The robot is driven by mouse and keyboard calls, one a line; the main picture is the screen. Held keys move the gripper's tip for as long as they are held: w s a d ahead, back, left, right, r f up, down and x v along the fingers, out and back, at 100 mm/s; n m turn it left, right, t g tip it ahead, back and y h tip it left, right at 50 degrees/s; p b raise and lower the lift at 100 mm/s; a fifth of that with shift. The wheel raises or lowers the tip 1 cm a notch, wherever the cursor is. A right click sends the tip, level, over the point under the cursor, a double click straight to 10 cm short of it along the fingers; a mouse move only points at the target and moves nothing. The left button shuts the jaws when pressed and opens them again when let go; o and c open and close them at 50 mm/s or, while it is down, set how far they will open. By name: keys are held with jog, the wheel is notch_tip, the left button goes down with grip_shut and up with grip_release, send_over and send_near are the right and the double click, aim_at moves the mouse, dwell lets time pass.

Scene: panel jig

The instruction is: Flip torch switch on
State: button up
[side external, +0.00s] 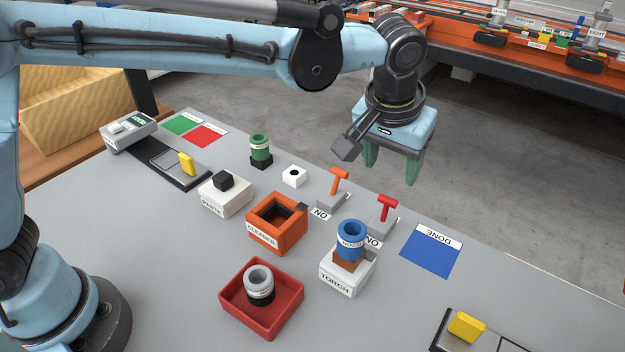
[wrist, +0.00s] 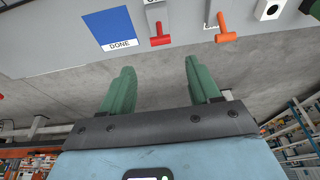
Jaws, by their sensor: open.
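The white torch block (side external: 345,280), labelled TORCH, holds a brown piece with a blue nozzle (side external: 351,240) on top. Just behind it stands a red T-handled switch (side external: 386,208) on a grey base, with an ON label partly hidden by the nozzle. An orange T-handled switch (side external: 339,182) stands to its left, behind the orange cleaner box (side external: 278,224). In the wrist view the red switch (wrist: 160,38) and orange switch (wrist: 226,34) lie ahead of the fingers. My gripper (side external: 391,174) is open and empty, above and beyond the switches, touching neither; its fingers also show in the wrist view (wrist: 157,68).
A blue DONE mat (side external: 431,254) lies right of the red switch. A red tray (side external: 262,318) with a grey ring piece stands in front. A green piece (side external: 260,148) and white block (side external: 294,177) stand at the back. The table's far edge lies behind the switches.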

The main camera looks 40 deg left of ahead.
aim_at(386, 202)
jog(key=w+f+g, duration=0.1)
jog(key=f, duration=0.3)
jog(key=w+f+g, duration=0.1)
jog(key=f, duration=0.3)
jog(key=w+f+g, duration=0.1)
jog(key=f, duration=0.3)
jog(key=shift+a+f, duration=0.15)
jog(key=shift+f, duration=0.1)
jog(key=c, duration=1)
jog(key=shift+s+t, duration=0.2)
jog(key=shift+t, duration=0.4)
